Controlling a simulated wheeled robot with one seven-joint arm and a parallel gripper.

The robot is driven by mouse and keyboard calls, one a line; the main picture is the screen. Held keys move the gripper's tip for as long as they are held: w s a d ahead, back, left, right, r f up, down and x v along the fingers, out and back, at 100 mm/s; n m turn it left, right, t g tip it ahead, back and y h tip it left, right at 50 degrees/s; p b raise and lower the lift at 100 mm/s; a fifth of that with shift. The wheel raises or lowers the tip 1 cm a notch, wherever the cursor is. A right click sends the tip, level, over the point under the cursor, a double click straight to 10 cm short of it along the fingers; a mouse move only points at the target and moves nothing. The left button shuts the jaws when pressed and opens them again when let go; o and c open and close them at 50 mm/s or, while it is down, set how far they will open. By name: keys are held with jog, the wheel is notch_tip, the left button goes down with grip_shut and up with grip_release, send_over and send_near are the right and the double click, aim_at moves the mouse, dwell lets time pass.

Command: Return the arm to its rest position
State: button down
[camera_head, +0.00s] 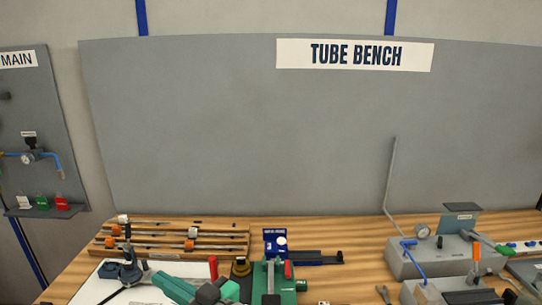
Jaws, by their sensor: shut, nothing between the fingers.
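The view looks across a wooden bench (350,240) towards a large grey panel (240,130) with a white sign reading TUBE BENCH (355,55).
A wooden rack (170,228) with orange-marked rods stands at the back left. A blue device (276,243) stands mid-bench. Grey gauge units (430,255) fill the right. A thin bent tube (391,180) rises there.

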jog(key=s+d+f+m+t+h, duration=0.1)
jog(key=d+f+m+t+h, duration=0.2)
jog(key=f, duration=0.3)
jog(key=s+d+f+m+t+h, duration=0.1)
jog(key=d+f+m+t+h, duration=0.2)
jog(key=f+m, duration=0.3)
jog(key=d+f+m+t+h, duration=0.3)
jog(key=f+m, duration=0.1)
jog(key=f, duration=0.1)
jog(key=shift+s+d+f+h, duration=0.2)
jog(key=shift+s+f+h, duration=0.1)
jog(key=shift+s+f, duration=0.1)
jog(key=s+d+f+m+g+h, duration=0.1)
jog(key=s+d+f+h, duration=0.25)
jog(key=s+f, duration=0.35)
jog(key=s+d+f+m+h, duration=0.1)
jog(key=s+d+f+h, duration=0.3)
jog(key=s, duration=0.5)
jog(key=s+d+f+n, duration=0.1)
jog(key=s+d+n, duration=0.1)
jog(key=s, duration=0.5)
jog(key=s+d+n+g+y, duration=0.1)
jog(key=s+d+n, duration=0.1)
jog(key=s, duration=0.5)
jog(key=shift+d+f+n, duration=0.3)
jog(key=shift+d+f, duration=0.05)
jog(key=shift+s, duration=0.15)
jog(key=shift+d, duration=0.1)
